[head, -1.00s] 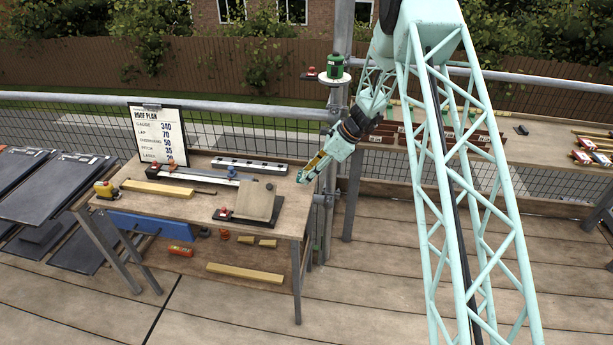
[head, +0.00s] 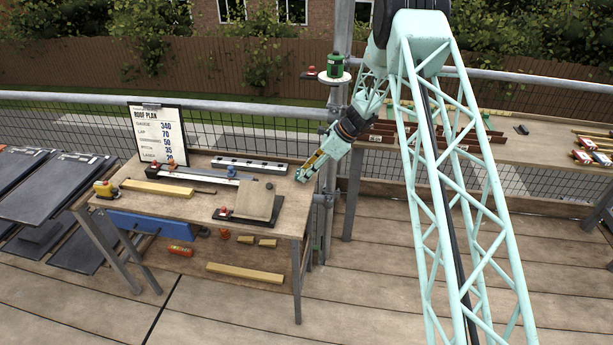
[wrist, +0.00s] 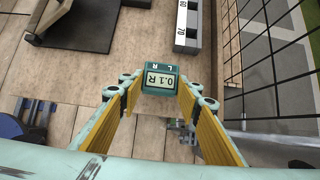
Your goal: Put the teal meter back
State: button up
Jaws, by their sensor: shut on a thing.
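The teal meter (wrist: 160,78) is a small box with a pale display reading "0.1 R", seen between the fingertips in the wrist view. My gripper (wrist: 160,88) is shut on it, with a yellow-padded finger on each side. In the head view my gripper (head: 301,176) is low at the right end of the workbench (head: 225,168). The meter is too small there to make out clearly. I cannot tell whether it touches the bench top.
A marked grey rail (head: 250,166) lies at the bench's back, also showing in the wrist view (wrist: 187,25). The roof plan board (head: 158,133) stands at the back left. A scaffold pole and mesh flank the bench's right end.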

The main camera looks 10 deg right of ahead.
jog(key=shift+f, duration=0.85)
jog(key=shift+f, duration=0.15)
jog(key=o, duration=0.9)
jog(key=shift+o, duration=0.2)
jog(key=shift+d+r, duration=0.1)
jog(key=shift+r, duration=0.25)
jog(key=p+v, duration=0.1)
jog(key=v, duration=1)
jog(key=shift+d+r, duration=0.15)
jog(key=shift+r, duration=0.05)
jog(key=shift+s+d, duration=0.1)
jog(key=shift+s, duration=0.05)
